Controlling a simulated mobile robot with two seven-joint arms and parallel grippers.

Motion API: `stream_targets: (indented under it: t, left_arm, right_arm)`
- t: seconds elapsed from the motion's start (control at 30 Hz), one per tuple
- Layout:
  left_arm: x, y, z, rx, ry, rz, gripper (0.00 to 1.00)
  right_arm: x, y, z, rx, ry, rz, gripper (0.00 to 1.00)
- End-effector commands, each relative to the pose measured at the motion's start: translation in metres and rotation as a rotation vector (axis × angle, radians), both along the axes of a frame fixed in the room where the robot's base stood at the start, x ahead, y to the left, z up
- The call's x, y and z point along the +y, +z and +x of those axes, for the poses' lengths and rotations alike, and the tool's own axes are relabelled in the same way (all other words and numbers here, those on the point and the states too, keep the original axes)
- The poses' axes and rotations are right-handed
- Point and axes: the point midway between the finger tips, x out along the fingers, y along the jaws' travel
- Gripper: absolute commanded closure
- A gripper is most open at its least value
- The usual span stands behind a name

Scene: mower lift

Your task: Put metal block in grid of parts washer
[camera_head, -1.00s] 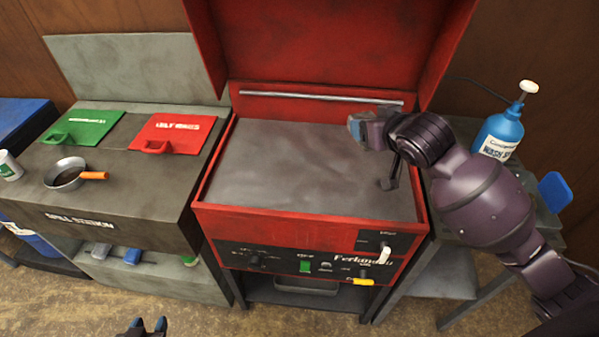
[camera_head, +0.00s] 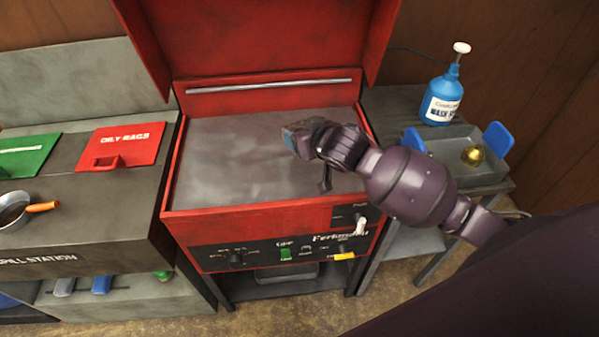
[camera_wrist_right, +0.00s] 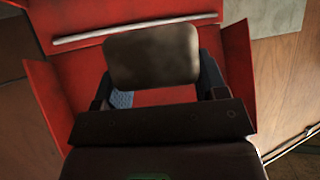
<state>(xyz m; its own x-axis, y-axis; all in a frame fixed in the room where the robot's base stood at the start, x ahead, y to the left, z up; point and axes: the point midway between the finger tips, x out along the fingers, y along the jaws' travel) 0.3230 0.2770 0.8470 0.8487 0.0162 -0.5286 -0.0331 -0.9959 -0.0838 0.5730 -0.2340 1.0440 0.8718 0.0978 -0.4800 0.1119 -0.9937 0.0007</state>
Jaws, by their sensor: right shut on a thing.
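The red parts washer (camera_head: 168,185) stands in the middle of the head view with its lid (camera_head: 260,40) raised. Its grey inner surface (camera_head: 235,155) looks flat, and I cannot make out a grid there. My right gripper (camera_head: 292,138) is over the washer opening, pointing left. In the right wrist view it is shut on a brownish-grey metal block (camera_wrist_right: 152,55), held between its two fingers in front of the red washer. In the head view the block is hard to tell from the gripper. My left gripper is not in view.
At right, a side table holds a blue pump bottle (camera_head: 443,98) and a grey tray (camera_head: 440,148) with blue handles and a gold round object (camera_head: 472,155). At left is a spill station with a red lid (camera_head: 120,146) and a pan (camera_head: 15,210).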

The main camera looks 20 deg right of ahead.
Motion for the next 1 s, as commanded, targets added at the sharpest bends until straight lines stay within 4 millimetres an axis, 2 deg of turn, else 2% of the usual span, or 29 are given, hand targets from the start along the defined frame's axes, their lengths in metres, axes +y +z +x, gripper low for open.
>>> stream_targets:
  t: [0.2,0.4,0.67,0.9,1.0]
  left_arm:
    - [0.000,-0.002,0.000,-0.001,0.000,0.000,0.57]
    - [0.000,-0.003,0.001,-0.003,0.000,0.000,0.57]
    - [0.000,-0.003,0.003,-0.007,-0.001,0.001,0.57]
    - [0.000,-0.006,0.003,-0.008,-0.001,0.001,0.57]
    - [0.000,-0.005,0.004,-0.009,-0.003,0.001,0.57]
  right_arm:
    - [0.000,-0.048,0.000,0.002,0.000,0.000,0.70]
    - [0.000,-0.082,0.000,-0.001,0.001,0.001,0.70]
    - [0.001,-0.100,0.001,-0.001,0.000,0.001,0.70]
    - [0.000,-0.132,0.001,-0.001,0.000,0.000,0.70]
    - [0.001,-0.137,0.001,-0.002,0.002,0.001,0.70]
